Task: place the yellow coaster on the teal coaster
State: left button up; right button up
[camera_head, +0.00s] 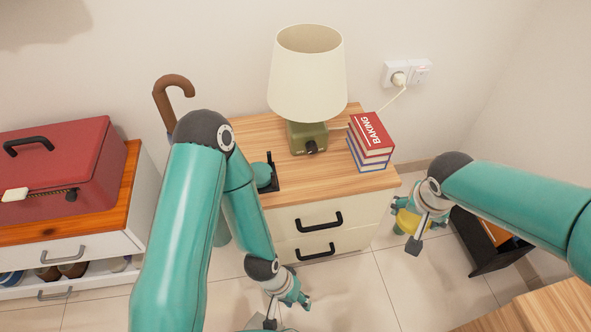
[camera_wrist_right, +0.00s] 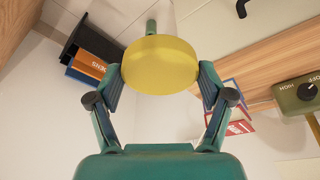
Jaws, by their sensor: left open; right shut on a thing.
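The yellow coaster (camera_wrist_right: 160,65) is round and held between the fingers of my right gripper (camera_wrist_right: 160,78), which is shut on it. In the head view my right gripper (camera_head: 408,212) holds the yellow coaster (camera_head: 406,224) off the right front corner of the wooden cabinet. A round teal thing, perhaps the teal coaster (camera_head: 263,176), shows on the cabinet top beside a small black stand (camera_head: 273,184); my left arm partly hides it. My left gripper (camera_head: 289,300) is open and empty, low in front of the cabinet.
The cabinet top (camera_head: 330,181) also holds a lamp (camera_head: 307,75) and stacked books (camera_head: 371,142). Its front middle is bare. A black box with books (camera_head: 487,240) stands on the floor at right. A red toolbox (camera_head: 60,165) sits on the left cabinet.

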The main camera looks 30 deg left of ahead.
aim_at(257, 172)
jog(key=z, duration=1.2)
jog(key=i, duration=0.1)
jog(key=u, duration=2.25)
